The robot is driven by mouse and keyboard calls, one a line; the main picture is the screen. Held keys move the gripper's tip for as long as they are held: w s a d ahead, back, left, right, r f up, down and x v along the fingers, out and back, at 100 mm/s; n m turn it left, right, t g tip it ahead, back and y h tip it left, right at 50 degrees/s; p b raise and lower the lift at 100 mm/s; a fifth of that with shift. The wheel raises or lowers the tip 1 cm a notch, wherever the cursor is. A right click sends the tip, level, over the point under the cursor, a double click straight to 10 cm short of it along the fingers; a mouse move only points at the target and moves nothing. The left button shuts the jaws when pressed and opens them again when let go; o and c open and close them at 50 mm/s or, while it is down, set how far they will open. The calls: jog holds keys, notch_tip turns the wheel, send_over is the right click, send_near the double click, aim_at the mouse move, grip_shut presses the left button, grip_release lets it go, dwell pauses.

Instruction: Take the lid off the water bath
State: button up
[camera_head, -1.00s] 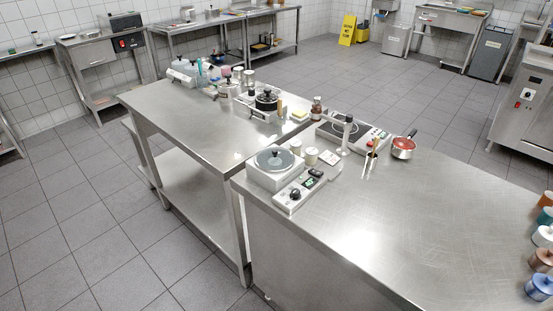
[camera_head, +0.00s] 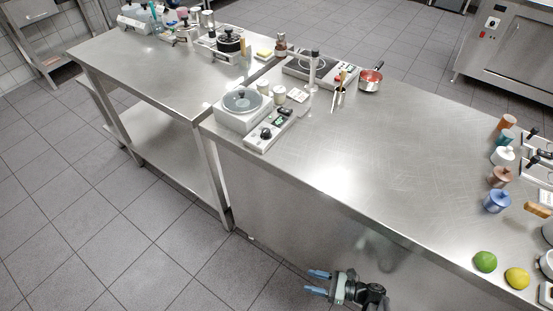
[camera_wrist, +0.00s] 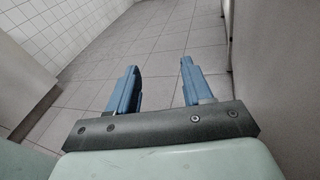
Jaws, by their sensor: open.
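The water bath (camera_head: 229,120) is a white box at the left end of the near steel counter. Its round lid (camera_head: 243,101), greyish with a dark knob in the middle, sits on top of it. A control panel with a dark dial (camera_head: 266,133) is at its front right. My gripper (camera_head: 317,282) is low in front of the counter, over the floor, well apart from the water bath. In the wrist view its two blue fingers (camera_wrist: 158,85) are spread with nothing between them. The wrist view shows neither bath nor lid.
Beakers (camera_head: 279,94), a hotplate (camera_head: 320,68) and a red pan (camera_head: 371,80) stand behind and right of the bath. Several coloured jars (camera_head: 497,201), a lime (camera_head: 485,262) and a lemon (camera_head: 517,278) lie at the right. The counter's middle is clear. Its front panel (camera_head: 330,215) is beside my gripper.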

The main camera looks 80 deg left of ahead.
jog(key=s+a+r+n, duration=0.1)
jog(key=s+a+r, duration=0.2)
jog(key=s+a, duration=1)
jog(key=s+a+r+n, duration=0.2)
jog(key=s+a, duration=1)
jog(key=s+r+n+t+h, duration=0.2)
jog(key=s+r+n+h, duration=0.5)
jog(key=s+r+n, duration=0.75)
jog(key=w+a+r+n+t+y, duration=0.1)
jog(key=w+a+r+t, duration=0.5)
jog(key=r, duration=0.9)
jog(key=w+a+r+n+t, duration=0.1)
jog(key=w+a+r+t, duration=0.25)
jog(key=w+r, duration=0.8)
jog(key=w+a+r+n+t+y, duration=0.1)
jog(key=w+a+r+t, duration=0.4)
jog(key=r, duration=1.2)
send_over(241, 91)
jog(key=s+d, duration=0.1)
jog(key=shift+g, duration=0.25)
jog(key=f, duration=0.8)
jog(key=shift+d+f, duration=0.1)
jog(key=shift+d, duration=0.1)
jog(key=shift+x, duration=2.6)
jog(key=shift+w+d, duration=0.15)
jog(key=shift+w, duration=0.05)
grip_shut()
